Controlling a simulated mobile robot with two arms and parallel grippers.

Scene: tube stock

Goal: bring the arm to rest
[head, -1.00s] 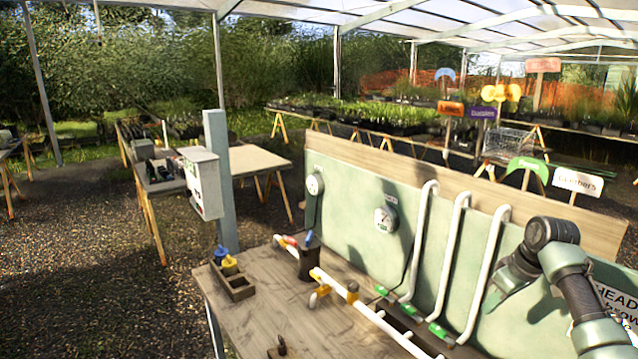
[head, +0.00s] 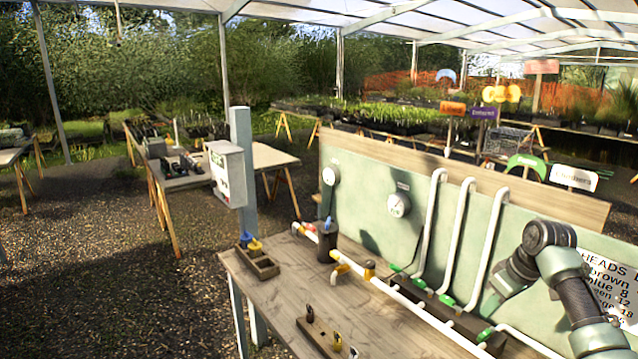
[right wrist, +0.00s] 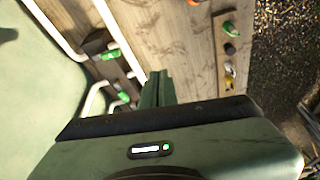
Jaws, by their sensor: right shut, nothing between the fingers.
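My right arm (head: 573,288) comes in from the lower right of the head view, rises to a dark elbow joint and bends down to the left. My right gripper (head: 490,304) hangs above the bench, in front of the green panel. In the right wrist view its two green fingers (right wrist: 157,88) are together with nothing between them. Below it lie the wooden bench (right wrist: 182,30) and a dark rack with green fittings (right wrist: 115,68). My left arm and gripper are out of view.
The green panel (head: 365,205) with gauges and white bent pipes (head: 461,240) stands behind the bench. A white pipe with yellow valves (head: 400,299) runs along the bench. Bare bench lies between.

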